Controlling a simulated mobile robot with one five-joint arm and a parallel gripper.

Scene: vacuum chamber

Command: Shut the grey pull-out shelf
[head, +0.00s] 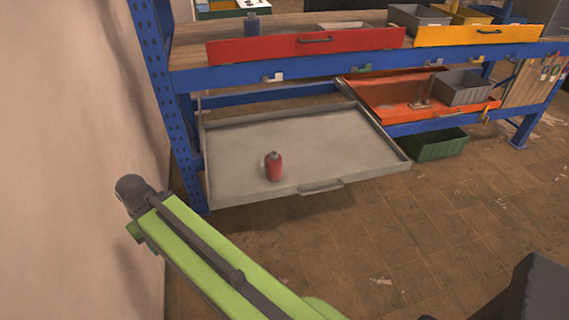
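The grey pull-out shelf (235,147) is pulled out below the blue workbench frame, at left centre in the head view. It is a flat tray with low walls, and its front handle (320,187) sits on the near edge. A small red bottle (274,167) with a grey top stands upright on it near the front edge. My green arm link crosses the lower left, in front of the shelf in the picture. My gripper cannot be seen.
An orange pull-out shelf (385,95) holding a grey bin (462,88) is beside it on the right. A green crate (437,146) is beneath that shelf. A blue post (160,95) and pale wall (70,150) bound the left. Tiled floor is open in front.

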